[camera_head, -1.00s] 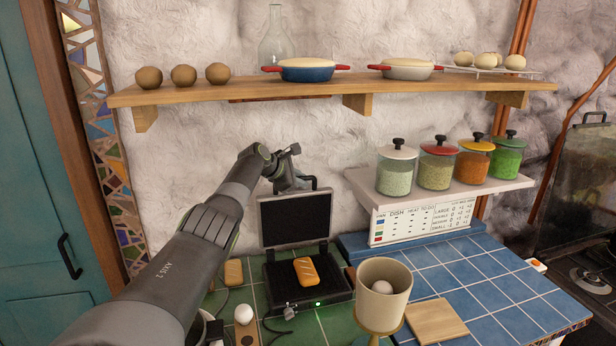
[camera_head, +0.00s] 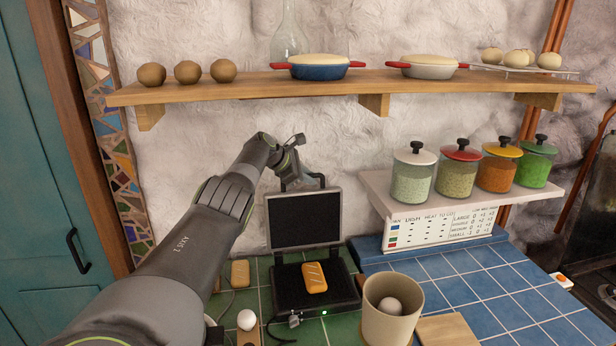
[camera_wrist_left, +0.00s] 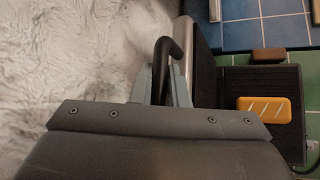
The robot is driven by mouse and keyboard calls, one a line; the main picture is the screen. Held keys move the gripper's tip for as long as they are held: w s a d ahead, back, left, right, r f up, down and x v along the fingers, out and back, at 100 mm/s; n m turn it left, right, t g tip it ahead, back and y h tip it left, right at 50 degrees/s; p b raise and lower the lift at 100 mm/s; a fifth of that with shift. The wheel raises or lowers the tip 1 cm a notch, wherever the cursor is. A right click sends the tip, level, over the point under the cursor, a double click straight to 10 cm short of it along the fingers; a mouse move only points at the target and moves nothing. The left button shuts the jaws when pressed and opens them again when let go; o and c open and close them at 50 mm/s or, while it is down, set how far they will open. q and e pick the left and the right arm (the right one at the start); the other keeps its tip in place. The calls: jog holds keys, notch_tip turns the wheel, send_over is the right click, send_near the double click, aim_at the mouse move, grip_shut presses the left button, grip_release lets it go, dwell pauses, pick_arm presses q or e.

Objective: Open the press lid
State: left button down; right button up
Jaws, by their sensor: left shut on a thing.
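The press stands on the green tiles with its black lid (camera_head: 304,219) raised about upright. Its lower plate (camera_head: 340,290) lies open, with a scored bread loaf (camera_head: 314,277) on it. The loaf also shows in the left wrist view (camera_wrist_left: 268,106). My left gripper (camera_head: 306,183) is at the top of the lid, behind its upper edge. In the left wrist view its fingers (camera_wrist_left: 161,85) are shut on the dark lid handle (camera_wrist_left: 166,48). The right gripper is in neither view.
A beige cup (camera_head: 390,318) holding an egg stands right of the press. A second loaf (camera_head: 240,273) and a white egg (camera_head: 247,320) are at its left. A wooden shelf (camera_head: 420,86) runs above. Jars stand on a ledge (camera_head: 380,190) at the right.

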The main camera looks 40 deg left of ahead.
pick_arm(q)
jog(key=shift+d+f, duration=0.1)
jog(key=shift+f, duration=0.15)
jog(key=c, duration=1.4)
grip_release()
jog(key=shift+r, duration=0.15)
jog(key=shift+r, duration=0.1)
